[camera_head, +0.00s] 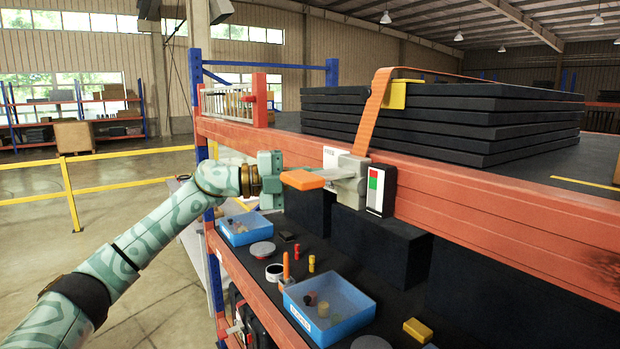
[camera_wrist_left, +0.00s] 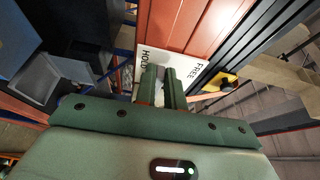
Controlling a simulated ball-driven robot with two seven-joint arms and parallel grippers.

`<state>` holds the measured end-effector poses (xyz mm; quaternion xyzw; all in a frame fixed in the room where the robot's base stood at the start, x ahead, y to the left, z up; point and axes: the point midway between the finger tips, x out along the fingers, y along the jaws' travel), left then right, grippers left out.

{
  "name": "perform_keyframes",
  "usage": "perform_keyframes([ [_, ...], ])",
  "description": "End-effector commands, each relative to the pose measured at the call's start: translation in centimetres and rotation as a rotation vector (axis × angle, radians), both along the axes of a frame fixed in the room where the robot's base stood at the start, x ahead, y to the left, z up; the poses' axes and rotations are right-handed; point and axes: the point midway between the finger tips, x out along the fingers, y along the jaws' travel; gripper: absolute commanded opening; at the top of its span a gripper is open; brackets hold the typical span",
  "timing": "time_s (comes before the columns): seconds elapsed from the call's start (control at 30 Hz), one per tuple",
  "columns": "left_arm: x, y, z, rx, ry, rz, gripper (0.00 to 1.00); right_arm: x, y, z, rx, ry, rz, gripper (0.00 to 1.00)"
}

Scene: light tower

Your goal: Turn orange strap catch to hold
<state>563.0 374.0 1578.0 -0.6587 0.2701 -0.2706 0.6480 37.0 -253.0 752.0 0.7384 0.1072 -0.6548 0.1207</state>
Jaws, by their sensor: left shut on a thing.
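The orange catch handle (camera_head: 303,180) sticks out to the left from a grey buckle (camera_head: 350,183) on the orange shelf beam. My left gripper (camera_head: 281,181) is at the handle's outer end, shut on it. In the left wrist view my two green fingers (camera_wrist_left: 161,86) are close together over a white plate (camera_wrist_left: 185,65) marked HOLD on the left and FREE on the right. The fingers hide most of the handle there, so its exact angle cannot be told. The orange strap (camera_head: 373,112) runs up from the buckle over the stack. My right gripper is not in view.
A box with red and green fields (camera_head: 377,190) sits right of the buckle. Black panels (camera_head: 440,115) are stacked above, with a yellow corner guard (camera_head: 396,94) under the strap. Blue bins (camera_head: 330,306) and small parts fill the lower shelf. Open floor lies left.

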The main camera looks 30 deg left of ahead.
Motion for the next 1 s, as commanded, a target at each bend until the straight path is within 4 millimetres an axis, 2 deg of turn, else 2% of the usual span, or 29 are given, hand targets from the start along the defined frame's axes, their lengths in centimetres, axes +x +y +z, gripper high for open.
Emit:
perform_keyframes([
  [0.33, 0.0, 0.1, -0.1, 0.001, 0.001, 0.001, 0.20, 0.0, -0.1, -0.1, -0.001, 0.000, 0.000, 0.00],
  [0.47, -0.8, 0.9, -0.3, 0.002, 0.001, 0.004, 0.20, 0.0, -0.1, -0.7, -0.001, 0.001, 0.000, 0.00],
  [0.57, -2.1, 2.3, -0.6, 0.004, 0.002, 0.004, 0.20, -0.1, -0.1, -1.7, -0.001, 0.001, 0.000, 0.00],
  [0.9, -8.5, 8.8, -0.9, 0.002, 0.006, 0.006, 0.20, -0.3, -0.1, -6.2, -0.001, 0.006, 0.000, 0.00],
  [1.0, -9.9, 10.1, -0.8, 0.002, 0.005, 0.004, 0.20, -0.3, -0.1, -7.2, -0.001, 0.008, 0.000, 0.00],
])
